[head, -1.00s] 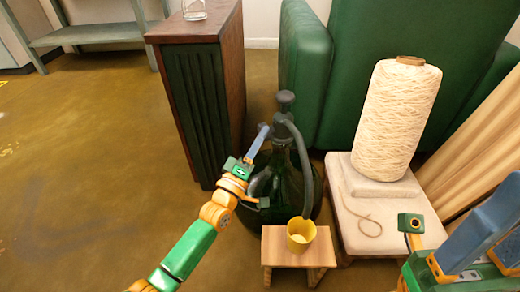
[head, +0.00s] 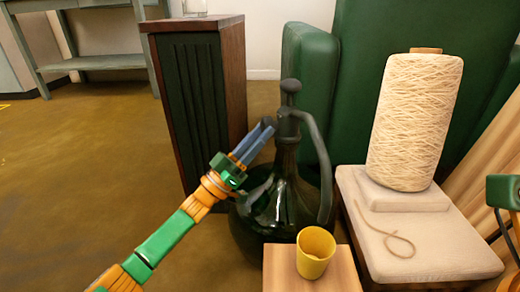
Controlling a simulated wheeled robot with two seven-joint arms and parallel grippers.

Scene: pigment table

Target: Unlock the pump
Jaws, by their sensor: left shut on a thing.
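The pump (head: 289,120) is dark grey, with a knob on top and a curved spout bending down on its right. It stands upright in the neck of a dark green glass bottle (head: 285,210). My left gripper (head: 267,126) reaches up from the lower left, its blue fingers beside the pump's upper body, left of the spout. It is shut on a small dark part at the pump's left side; the fingers hide much of that part.
A yellow cup (head: 315,253) stands on a small wooden stool (head: 280,270) in front of the bottle. A large spool of cream yarn (head: 415,120) stands on a pale block (head: 430,250) to the right. A dark wooden cabinet (head: 200,110) is behind left. Floor is free at left.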

